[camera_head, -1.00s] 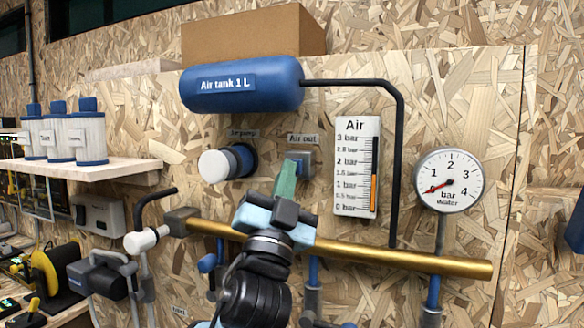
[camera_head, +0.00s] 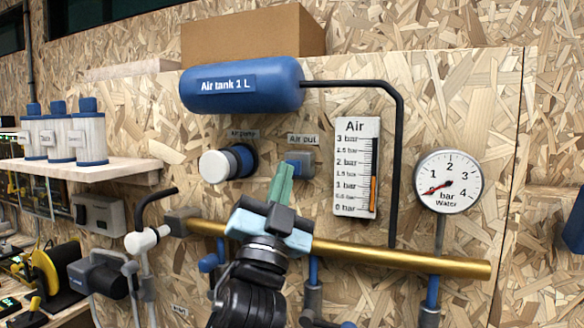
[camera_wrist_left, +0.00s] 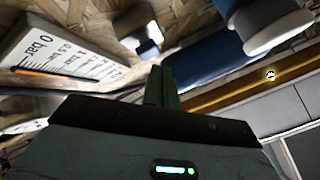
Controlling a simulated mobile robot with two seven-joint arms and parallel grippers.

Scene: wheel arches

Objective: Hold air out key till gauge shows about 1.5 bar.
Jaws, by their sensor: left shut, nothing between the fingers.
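The air out key (camera_head: 298,158) is a small blue button on a grey block, below its "Air out" label. The air gauge (camera_head: 357,165) is a white upright scale from 0 to 3 bar; its orange column (camera_head: 373,193) ends near 1.5 bar. My left gripper (camera_head: 283,172) has its green fingers shut, pointing up, just below and left of the key. In the left wrist view the fingers (camera_wrist_left: 162,88) are together with nothing between them, and the key (camera_wrist_left: 147,42) appears a little apart from their tips. My right gripper is not in view.
The blue air tank (camera_head: 243,85) is above, with a black pipe (camera_head: 398,150) running down right. A white air pump knob (camera_head: 216,165) sits left of the key. A brass pipe (camera_head: 400,259) crosses below. A round water gauge (camera_head: 449,182) hangs at right.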

